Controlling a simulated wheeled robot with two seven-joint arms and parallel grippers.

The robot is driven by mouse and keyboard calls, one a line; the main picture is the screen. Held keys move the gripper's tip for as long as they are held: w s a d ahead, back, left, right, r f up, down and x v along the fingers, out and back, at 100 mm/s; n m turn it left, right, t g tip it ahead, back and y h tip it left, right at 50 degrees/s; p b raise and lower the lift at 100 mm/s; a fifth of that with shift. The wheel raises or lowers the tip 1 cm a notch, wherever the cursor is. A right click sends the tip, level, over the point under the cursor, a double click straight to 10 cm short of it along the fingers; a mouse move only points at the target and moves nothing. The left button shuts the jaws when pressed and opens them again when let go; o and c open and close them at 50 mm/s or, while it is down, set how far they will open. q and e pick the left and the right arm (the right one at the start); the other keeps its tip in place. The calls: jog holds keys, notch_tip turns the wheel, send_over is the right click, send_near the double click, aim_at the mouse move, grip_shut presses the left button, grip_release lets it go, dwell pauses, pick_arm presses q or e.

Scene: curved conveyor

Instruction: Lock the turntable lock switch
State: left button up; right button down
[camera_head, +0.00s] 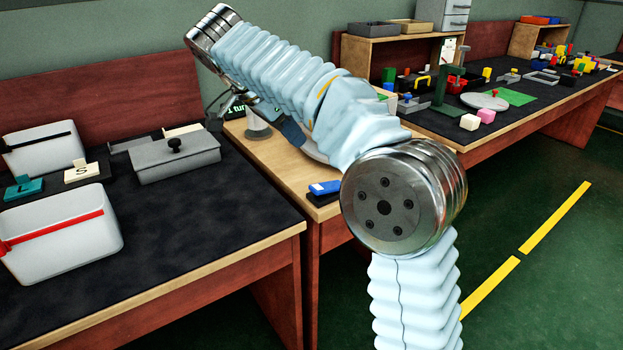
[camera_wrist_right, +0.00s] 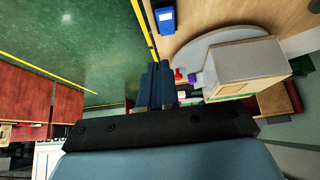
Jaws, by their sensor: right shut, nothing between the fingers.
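A blue-topped switch with a dark base (camera_head: 324,188) sits at the front edge of the wooden table; it looks like the lock switch. It also shows as a blue block in the right wrist view (camera_wrist_right: 166,19). The grey round turntable (camera_wrist_right: 200,42) is beside it, mostly hidden behind my right arm in the head view. My right gripper (camera_wrist_right: 157,66) is shut and empty, its blue fingers over the table's edge area, apart from the switch. In the head view its blue fingers (camera_head: 291,131) are partly covered by my forearm. My left gripper is not in view.
A pale box (camera_wrist_right: 245,68) stands on the turntable. A dark-topped table (camera_head: 190,225) at left holds white bins and a grey lidded box (camera_head: 176,158). Another bench (camera_head: 540,105) at right carries many small parts. Green floor is open at right.

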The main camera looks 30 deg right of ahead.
jog(key=b, duration=0.1)
send_over(321, 191)
jog(key=a, duration=0.1)
notch_tip(321, 191, down, 8)
jog(key=shift+s+f, duration=0.1)
jog(key=shift+f, duration=0.15)
jog(key=shift+a+f, duration=0.2)
jog(key=shift+f, duration=0.4)
jog(key=shift+a+f, duration=0.2)
jog(key=shift+f, duration=0.4)
jog(key=shift+a+f, duration=0.1)
jog(key=shift+f, duration=0.6)
jog(key=shift+b, duration=0.3)
jog(key=f+b, duration=0.1)
jog(key=a+f+b, duration=0.1)
jog(key=f+b, duration=0.1)
jog(key=b, duration=0.1)
jog(key=shift+a, duration=0.3)
jog(key=shift+r+p, duration=0.35)
jog(key=shift+p, duration=0.1)
jog(key=shift+r, duration=0.2)
